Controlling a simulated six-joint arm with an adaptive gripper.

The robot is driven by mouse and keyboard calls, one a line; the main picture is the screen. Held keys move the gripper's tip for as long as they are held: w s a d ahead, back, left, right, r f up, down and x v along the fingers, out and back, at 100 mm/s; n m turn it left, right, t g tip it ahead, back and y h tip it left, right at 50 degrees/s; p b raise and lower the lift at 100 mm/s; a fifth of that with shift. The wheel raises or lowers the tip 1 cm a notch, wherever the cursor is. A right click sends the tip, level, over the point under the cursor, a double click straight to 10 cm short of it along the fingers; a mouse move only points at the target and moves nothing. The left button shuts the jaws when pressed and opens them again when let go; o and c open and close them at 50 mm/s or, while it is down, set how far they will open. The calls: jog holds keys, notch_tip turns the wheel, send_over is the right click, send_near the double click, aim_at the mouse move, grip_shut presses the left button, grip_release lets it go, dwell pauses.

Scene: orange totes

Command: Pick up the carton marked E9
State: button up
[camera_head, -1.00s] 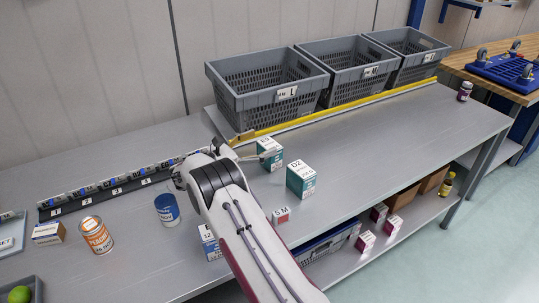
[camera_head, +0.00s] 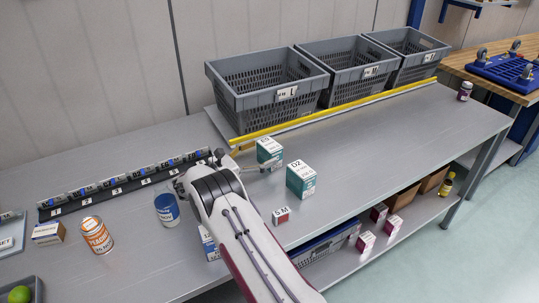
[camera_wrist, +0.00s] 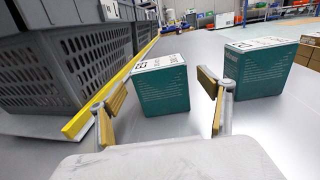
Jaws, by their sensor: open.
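The carton marked E9 (camera_head: 269,152) is a white and teal box standing on the grey bench, in front of the yellow strip. It also shows in the wrist view (camera_wrist: 161,86), upright between and just beyond my finger pads. My gripper (camera_wrist: 163,112) is open and empty, with one finger on each side of the carton's line. In the head view my gripper (camera_head: 250,163) is just left of the carton, partly hidden by my arm. A similar carton marked DZ (camera_head: 301,180) stands to the right and also shows in the wrist view (camera_wrist: 258,68).
Grey crates (camera_head: 268,100) stand behind the yellow strip (camera_head: 330,112), close to my left finger in the wrist view. A small S M box (camera_head: 282,216) and a blue can (camera_head: 167,210) stand near my arm.

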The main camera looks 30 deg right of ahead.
aim_at(271, 148)
jog(key=shift+w+d+r, duration=0.1)
jog(key=shift+w+d, duration=0.05)
jog(key=shift+d, duration=1.1)
jog(key=shift+w+d, duration=0.1)
jog(key=shift+d, duration=1.1)
jog(key=c, duration=1.4)
